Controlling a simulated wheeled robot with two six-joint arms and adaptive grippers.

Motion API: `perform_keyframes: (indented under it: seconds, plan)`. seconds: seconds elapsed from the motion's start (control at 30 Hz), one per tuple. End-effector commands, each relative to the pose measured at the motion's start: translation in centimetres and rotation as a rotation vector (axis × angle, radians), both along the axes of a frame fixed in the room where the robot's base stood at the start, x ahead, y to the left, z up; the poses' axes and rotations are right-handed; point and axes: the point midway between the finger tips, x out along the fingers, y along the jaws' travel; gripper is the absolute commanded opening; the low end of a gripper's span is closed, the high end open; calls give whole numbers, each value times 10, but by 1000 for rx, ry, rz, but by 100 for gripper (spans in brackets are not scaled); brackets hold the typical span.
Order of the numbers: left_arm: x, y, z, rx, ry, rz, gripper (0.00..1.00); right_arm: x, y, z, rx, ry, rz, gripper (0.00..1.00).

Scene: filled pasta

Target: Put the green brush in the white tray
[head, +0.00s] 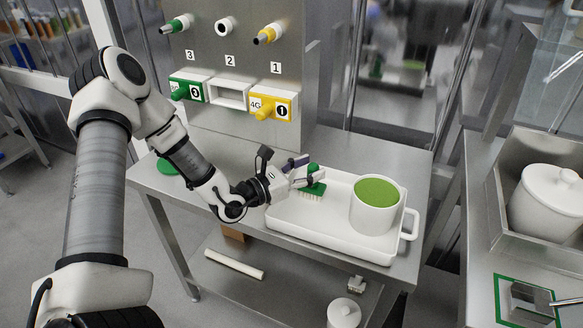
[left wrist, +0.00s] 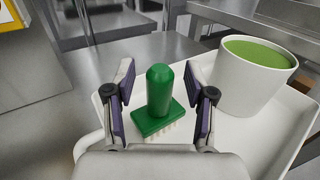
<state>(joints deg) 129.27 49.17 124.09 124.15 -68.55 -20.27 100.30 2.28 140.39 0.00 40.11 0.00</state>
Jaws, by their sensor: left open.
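The green brush (head: 313,187) has a green handle and block with pale bristles. It is upright in the left part of the white tray (head: 285,222), bristles down. In the left wrist view the brush (left wrist: 158,98) stands between the fingers of my left gripper (left wrist: 160,112), with a gap on each side. In the head view my left gripper (head: 305,172) reaches in from the left at the brush. It is open. The tray also shows in the left wrist view (left wrist: 250,135). Whether the bristles touch the tray floor is hard to tell. My right gripper is not in view.
A white pot of green contents (head: 365,218) stands in the right part of the tray. Behind the table (head: 405,160) rises a steel panel with numbered valves (head: 235,60). A green round object (head: 166,167) lies on the table at left. A lidded white pot (head: 548,205) stands at right.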

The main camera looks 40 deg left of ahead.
Motion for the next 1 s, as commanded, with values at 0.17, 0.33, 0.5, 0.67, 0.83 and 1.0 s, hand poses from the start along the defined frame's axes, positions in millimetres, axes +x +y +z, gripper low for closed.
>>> perform_keyframes:
  seconds: [0.17,0.33,0.5,0.67,0.83,1.0]
  plan:
    - [-26,11,2,-11,0,7,55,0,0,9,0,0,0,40]
    - [-54,21,5,-11,0,8,55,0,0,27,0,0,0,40]
    - [-81,30,7,-8,1,7,55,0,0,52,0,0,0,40]
    - [-102,37,6,-6,1,5,55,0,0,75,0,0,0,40]
    - [-111,39,1,-2,1,2,55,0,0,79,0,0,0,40]
    - [-111,39,-1,-2,1,1,55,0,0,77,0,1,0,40]
